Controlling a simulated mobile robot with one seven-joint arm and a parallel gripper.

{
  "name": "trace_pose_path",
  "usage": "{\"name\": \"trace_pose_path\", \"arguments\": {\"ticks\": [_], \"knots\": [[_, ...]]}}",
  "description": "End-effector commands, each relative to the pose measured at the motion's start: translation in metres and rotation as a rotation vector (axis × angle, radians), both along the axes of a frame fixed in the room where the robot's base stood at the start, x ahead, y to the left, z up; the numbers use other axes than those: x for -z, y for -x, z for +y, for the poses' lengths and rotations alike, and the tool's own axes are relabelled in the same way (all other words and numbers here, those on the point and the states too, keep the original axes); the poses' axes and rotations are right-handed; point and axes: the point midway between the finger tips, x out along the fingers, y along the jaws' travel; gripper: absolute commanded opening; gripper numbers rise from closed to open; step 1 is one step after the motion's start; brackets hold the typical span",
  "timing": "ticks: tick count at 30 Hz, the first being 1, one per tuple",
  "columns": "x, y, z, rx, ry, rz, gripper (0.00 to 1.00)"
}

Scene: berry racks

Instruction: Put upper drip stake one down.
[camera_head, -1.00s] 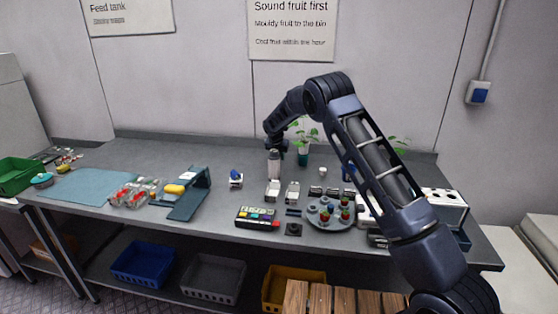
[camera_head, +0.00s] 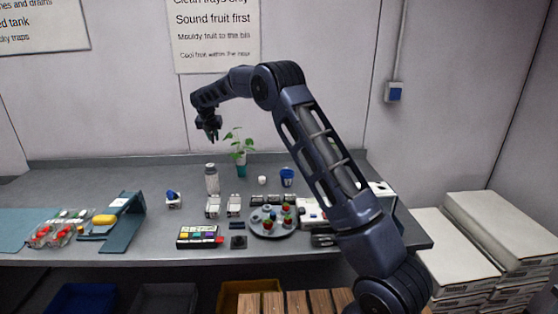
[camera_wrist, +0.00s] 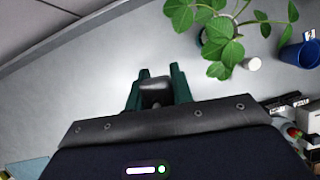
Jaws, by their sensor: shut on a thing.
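My gripper (camera_head: 213,134) is raised above the back of the grey bench (camera_head: 110,190), clear of the things on it. In the wrist view, its two green fingers (camera_wrist: 157,90) are shut on a small dark grey piece (camera_wrist: 155,93), which I take to be the drip stake. Its lower part is hidden and its tilt cannot be told. A leafy plant in a green pot (camera_head: 241,170) stands to the right of the gripper; its leaves (camera_wrist: 222,48) also show in the wrist view.
A grey bottle (camera_head: 211,180) stands below the gripper. A blue cup (camera_head: 287,177) and a small white pot (camera_head: 262,180) stand right of the plant. A round tray (camera_head: 262,231) of berries and a colour-block box (camera_head: 197,238) are nearer. Bare bench lies left of the bottle.

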Motion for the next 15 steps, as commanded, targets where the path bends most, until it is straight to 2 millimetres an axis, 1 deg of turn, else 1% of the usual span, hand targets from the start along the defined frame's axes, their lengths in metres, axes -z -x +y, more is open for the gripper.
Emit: {"name": "trace_pose_path", "arguments": {"ticks": [2, 4, 7, 8, 11, 12, 14, 15], "knots": [[-0.001, -0.001, -0.002, 0.002, 0.000, 0.000, 0.02], [-0.001, -0.003, -0.009, 0.009, 0.001, 0.000, 0.02], [-0.003, -0.009, -0.029, 0.028, 0.000, -0.001, 0.02], [-0.003, -0.012, -0.038, 0.037, 0.001, -0.001, 0.02], [-0.005, -0.022, -0.076, 0.072, 0.003, -0.002, 0.02], [-0.005, -0.025, -0.093, 0.089, 0.003, -0.003, 0.02], [-0.006, -0.030, -0.119, 0.113, 0.003, -0.002, 0.02], [-0.007, -0.033, -0.137, 0.130, 0.004, -0.002, 0.02]]}}
